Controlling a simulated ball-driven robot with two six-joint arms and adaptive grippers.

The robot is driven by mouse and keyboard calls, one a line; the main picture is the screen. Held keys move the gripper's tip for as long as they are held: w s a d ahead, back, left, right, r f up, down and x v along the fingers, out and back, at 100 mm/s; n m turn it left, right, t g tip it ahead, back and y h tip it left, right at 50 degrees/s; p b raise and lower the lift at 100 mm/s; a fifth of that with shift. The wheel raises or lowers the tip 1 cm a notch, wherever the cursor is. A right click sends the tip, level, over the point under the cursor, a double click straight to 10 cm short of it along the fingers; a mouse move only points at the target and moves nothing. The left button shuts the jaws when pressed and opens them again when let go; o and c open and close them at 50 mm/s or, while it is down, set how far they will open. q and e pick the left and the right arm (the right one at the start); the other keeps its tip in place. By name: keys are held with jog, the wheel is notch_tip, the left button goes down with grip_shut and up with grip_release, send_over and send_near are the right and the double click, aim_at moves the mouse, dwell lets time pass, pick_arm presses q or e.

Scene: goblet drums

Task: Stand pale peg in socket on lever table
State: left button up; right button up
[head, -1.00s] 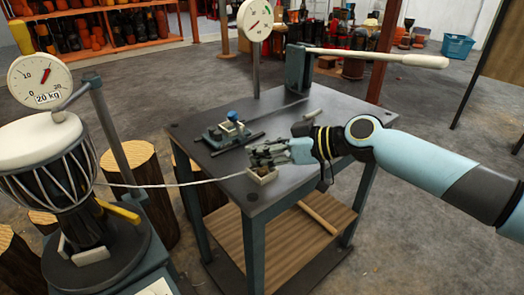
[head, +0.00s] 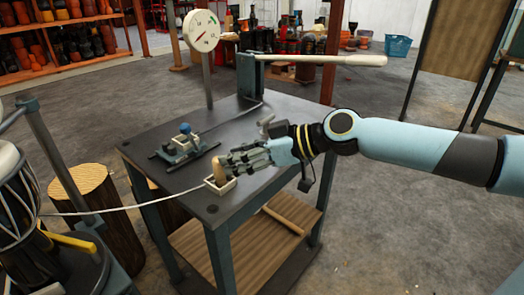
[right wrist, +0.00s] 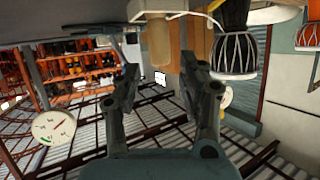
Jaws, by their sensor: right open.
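The pale peg (head: 218,167) stands upright in the shallow, light-rimmed square socket (head: 222,187) near the front edge of the dark lever table (head: 262,130). My right gripper (head: 228,162) is level with the peg, just to its right, fingers pointing at it. Its fingers are open and hold nothing. In the right wrist view, which is upside down, the peg (right wrist: 159,46) shows beyond the gap between the open fingertips (right wrist: 159,75). The peg's foot is hidden by the socket's rim. My left gripper is out of view.
A blue-knobbed clamp fixture (head: 184,146) sits left on the table. A lever with a pale handle (head: 340,60) and a dial gauge (head: 201,30) stand at the back. A white cord (head: 120,211) runs left from the socket toward a drum (head: 15,205).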

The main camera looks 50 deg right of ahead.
jog(key=shift+p+v, duration=1.15)
jog(key=shift+v, duration=2.3)
jog(key=s+d+f+m+g+h, duration=0.15)
jog(key=s+d+f, duration=0.25)
jog(key=f, duration=0.5)
jog(key=s+d+f+m+g+h, duration=0.1)
jog(key=s+d+f+m+h, duration=0.2)
jog(key=f, duration=0.6)
jog(key=s+d+f+g+h, duration=0.1)
jog(key=s+d+f+h, duration=0.3)
jog(key=f, duration=0.4)
jog(key=s+a+f+m+g, duration=0.1)
jog(key=s+a+f+g, duration=0.3)
jog(key=s+f, duration=0.8)
jog(key=s+a+f+g, duration=0.1)
jog(key=s+a+f, duration=0.3)
jog(key=s+a, duration=0.2)
jog(key=s+a+f+g, duration=0.2)
jog(key=s+a+f, duration=0.2)
jog(key=s+a, duration=0.2)
jog(key=s, duration=0.2)
jog(key=shift+s+a, duration=0.35)
jog(key=shift+s, duration=0.05)
